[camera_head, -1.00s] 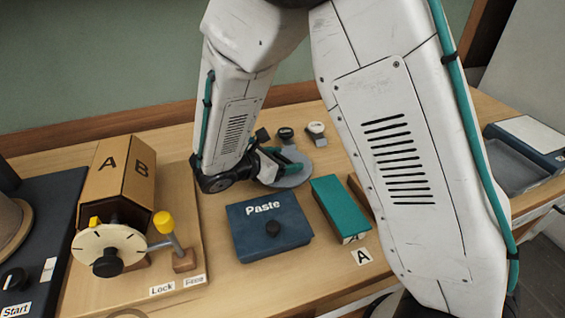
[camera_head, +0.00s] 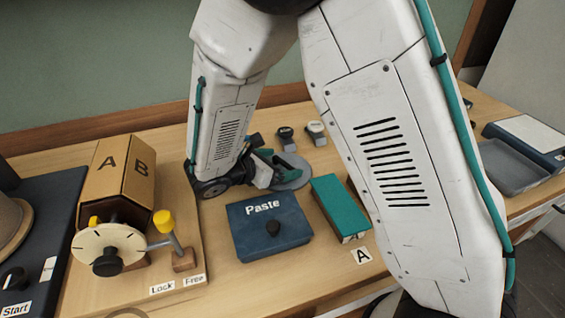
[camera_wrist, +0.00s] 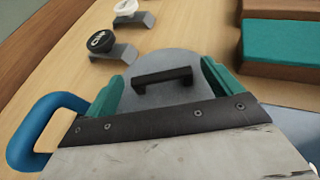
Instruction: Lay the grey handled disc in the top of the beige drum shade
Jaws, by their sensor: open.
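The grey disc (camera_head: 295,177) lies flat on the bench beyond the Paste box, partly hidden by my gripper. In the wrist view the disc (camera_wrist: 187,62) carries a black bar handle (camera_wrist: 163,79). My gripper (camera_head: 278,170) is low over the disc. Its open teal fingers (camera_wrist: 163,88) stand on either side of the handle, with gaps visible. A beige rounded body (camera_head: 12,222), apparently the drum shade, is cut off at the left edge, by a dark base marked Start. Its top is out of view.
The blue Paste box (camera_head: 270,235) and a teal-topped block (camera_head: 340,205) stand in front of the disc. Two small knobbed pieces (camera_head: 286,134) (camera_head: 316,130) lie behind it. A blue loop (camera_wrist: 40,130) is left of my gripper. The A/B box (camera_head: 117,180) and dial stand left.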

